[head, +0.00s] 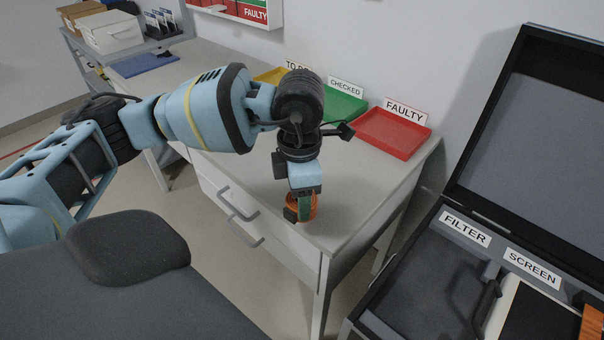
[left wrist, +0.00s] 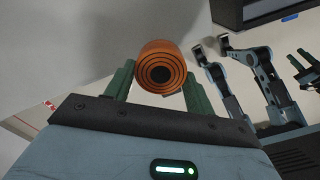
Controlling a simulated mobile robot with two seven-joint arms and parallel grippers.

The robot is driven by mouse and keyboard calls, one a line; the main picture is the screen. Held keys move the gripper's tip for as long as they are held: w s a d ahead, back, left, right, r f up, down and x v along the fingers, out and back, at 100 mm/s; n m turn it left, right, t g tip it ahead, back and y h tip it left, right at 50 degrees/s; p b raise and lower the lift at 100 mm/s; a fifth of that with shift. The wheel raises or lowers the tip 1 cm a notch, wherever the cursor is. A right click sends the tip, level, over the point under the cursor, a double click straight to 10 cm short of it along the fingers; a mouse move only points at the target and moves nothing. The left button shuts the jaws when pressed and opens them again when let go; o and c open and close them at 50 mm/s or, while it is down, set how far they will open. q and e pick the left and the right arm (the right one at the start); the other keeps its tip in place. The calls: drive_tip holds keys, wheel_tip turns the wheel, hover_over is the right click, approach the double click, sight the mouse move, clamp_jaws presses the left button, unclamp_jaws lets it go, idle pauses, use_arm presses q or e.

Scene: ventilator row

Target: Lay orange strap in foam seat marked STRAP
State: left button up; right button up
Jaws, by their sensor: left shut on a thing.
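The orange strap is a rolled coil (left wrist: 161,68) with dark rings on its end face. My left gripper (left wrist: 160,84) is shut on it, with a green finger on each side in the left wrist view. In the head view, the left gripper (head: 303,207) points down with the orange strap (head: 313,204) between its fingers, over the near right part of the table. I cannot tell how high it is above the table. The foam case (head: 424,255) is open at the right, with seats labelled FILTER and SCREEN. No seat marked STRAP shows. My right gripper is not in the head view.
A red FAULTY tray (head: 391,133), a green CHECKED tray (head: 342,106) and a yellow tray (head: 272,76) stand along the wall on the grey table (head: 219,167). The raised case lid (head: 535,130) stands at the right. A floor gap separates table and case.

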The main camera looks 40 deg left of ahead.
use_arm(q)
drive_tip(key=shift+s+d+r, duration=0.1)
drive_tip(key=shift+s+d, duration=0.65)
drive_tip(key=shift+s, duration=0.25)
